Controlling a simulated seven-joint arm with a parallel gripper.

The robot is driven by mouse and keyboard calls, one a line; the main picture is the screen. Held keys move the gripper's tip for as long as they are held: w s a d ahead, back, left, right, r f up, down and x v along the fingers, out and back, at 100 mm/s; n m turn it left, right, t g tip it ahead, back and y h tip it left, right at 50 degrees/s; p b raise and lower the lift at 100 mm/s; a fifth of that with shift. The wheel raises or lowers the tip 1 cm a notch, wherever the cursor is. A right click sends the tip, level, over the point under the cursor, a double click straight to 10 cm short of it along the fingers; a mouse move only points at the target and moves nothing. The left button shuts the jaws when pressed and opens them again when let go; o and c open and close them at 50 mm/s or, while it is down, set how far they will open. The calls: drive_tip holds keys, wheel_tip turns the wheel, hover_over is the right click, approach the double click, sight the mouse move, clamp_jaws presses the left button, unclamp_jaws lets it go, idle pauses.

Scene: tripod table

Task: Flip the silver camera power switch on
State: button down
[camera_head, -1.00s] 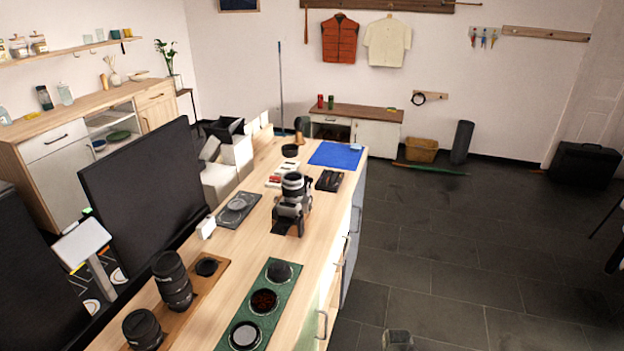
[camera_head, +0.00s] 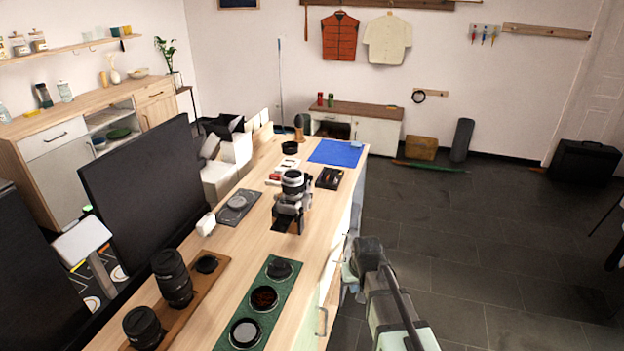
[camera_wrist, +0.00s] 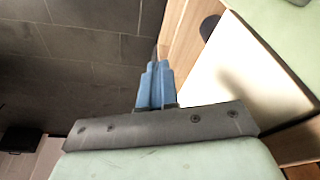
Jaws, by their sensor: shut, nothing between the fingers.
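The silver camera (camera_head: 289,205) stands on the wooden counter (camera_head: 322,212), with its black and silver lens on top. Its power switch is too small to make out. My gripper (camera_head: 350,283) is in the head view at the counter's right edge, in front and to the right of the camera and well apart from it. In the wrist view my gripper's blue fingers (camera_wrist: 156,82) are together with nothing between them. They point toward the floor and the side of the counter. The camera is not in the wrist view.
A green mat (camera_head: 286,303) with round filters and a wooden board (camera_head: 190,300) with lenses lie on the near counter. A black monitor (camera_head: 145,190) stands to the left. A blue mat (camera_head: 336,153) lies at the far end. The floor (camera_head: 470,260) on the right is open.

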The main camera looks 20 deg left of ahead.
sight(311, 178)
drive_tip(key=w+a+r+n+t+y, duration=0.1)
drive_tip(key=w+a+r+n, duration=0.3)
drive_tip(key=r, duration=0.7)
drive_tip(key=w+a+r+n+t+y, duration=0.1)
drive_tip(key=w+a+r+n, duration=0.3)
drive_tip(key=r, duration=0.7)
drive_tip(key=w+a+r+n+t+y, duration=0.1)
drive_tip(key=w+a+r+n, duration=0.3)
drive_tip(key=a+r, duration=0.3)
wheel_tip(311, 178, up, 4)
drive_tip(key=shift+w+f, duration=0.1)
drive_tip(key=shift+w, duration=0.05)
drive_tip(key=shift+a, duration=0.1)
drive_tip(key=shift+x, duration=4.95)
